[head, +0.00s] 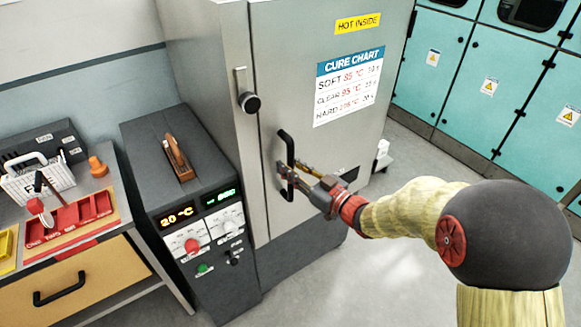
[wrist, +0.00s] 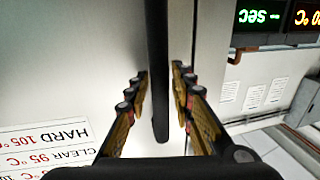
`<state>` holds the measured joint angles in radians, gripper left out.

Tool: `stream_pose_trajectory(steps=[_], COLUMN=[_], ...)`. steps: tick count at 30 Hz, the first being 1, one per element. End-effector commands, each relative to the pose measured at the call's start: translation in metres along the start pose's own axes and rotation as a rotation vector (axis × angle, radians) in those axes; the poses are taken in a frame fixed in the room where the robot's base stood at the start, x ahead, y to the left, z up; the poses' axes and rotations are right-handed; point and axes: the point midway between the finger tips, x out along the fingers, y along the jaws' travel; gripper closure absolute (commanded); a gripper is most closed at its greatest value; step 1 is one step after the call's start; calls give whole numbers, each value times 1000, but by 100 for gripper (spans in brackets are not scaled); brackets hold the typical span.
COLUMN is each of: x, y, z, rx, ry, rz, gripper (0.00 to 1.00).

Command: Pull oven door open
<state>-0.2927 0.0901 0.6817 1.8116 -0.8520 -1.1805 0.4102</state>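The oven door (head: 330,95) is a tall grey metal panel with a yellow "HOT INSIDE" label and a cure chart, and it looks closed against the oven body (head: 205,75). A black vertical bar handle (head: 287,150) is mounted near its left edge; it also shows in the wrist view (wrist: 158,70). My gripper (head: 287,178) is at the lower part of the handle. In the wrist view my gripper (wrist: 160,98) has its fingers apart, one on each side of the handle, with visible gaps. The finger tips do not appear to touch the bar.
A black latch knob (head: 249,102) sits on the oven left of the handle. A dark control box (head: 195,215) with lit displays stands left of the door. A workbench with a red tray (head: 75,222) is further left. Open floor (head: 390,270) lies in front and right.

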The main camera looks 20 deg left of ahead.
Motion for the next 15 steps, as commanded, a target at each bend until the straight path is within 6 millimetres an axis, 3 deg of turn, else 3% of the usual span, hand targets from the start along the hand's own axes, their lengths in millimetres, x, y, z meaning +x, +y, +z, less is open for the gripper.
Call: stream_pose_trajectory(steps=[11, 15], x=[0, 0], y=[0, 0], z=[0, 0], rx=[0, 0], ry=[0, 0], rz=[0, 0], gripper=[99, 100])
